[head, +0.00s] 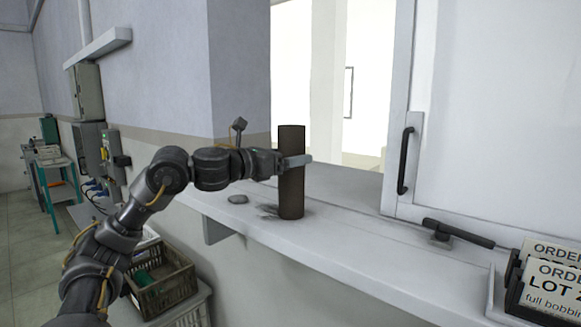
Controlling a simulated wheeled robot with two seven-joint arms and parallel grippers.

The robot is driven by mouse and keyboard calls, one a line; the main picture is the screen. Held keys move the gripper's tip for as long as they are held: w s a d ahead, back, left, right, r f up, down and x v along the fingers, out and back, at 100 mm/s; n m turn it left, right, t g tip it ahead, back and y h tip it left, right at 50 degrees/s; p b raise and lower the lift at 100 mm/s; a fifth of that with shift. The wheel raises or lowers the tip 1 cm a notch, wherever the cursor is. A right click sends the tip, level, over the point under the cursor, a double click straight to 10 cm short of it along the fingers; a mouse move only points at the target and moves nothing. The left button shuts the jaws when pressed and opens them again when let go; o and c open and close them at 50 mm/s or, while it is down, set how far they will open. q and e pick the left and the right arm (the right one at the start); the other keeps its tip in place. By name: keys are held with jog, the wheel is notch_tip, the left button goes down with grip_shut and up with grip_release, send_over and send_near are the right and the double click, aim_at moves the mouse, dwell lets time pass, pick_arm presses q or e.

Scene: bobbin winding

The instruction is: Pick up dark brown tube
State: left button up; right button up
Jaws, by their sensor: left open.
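A dark brown tube (291,195) stands upright on the white ledge (340,270) of a hatch in the wall. My left gripper (296,161) is at the tube's upper half, with one light grey finger across the side facing me. The jaws are open around or beside the tube; the far finger is hidden, so I cannot tell if both sides are covered. My right gripper is not in view.
A white sliding panel with a black handle (405,160) is to the right. A black latch (458,233) and a holder with order cards (553,289) sit on the ledge's right. A brown crate (163,283) stands below.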

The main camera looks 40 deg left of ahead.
pick_arm(q)
jog(key=w, duration=0.2)
jog(key=w+p, duration=0.1)
jog(key=shift+w+d, duration=0.25)
jog(key=shift+d, duration=0.05)
jog(key=shift+s, duration=0.15)
jog(key=shift+c, duration=0.4)
jog(key=c, duration=1)
jog(key=shift+a+r, duration=0.1)
jog(key=shift+r, duration=0.05)
jog(key=shift+c, duration=0.2)
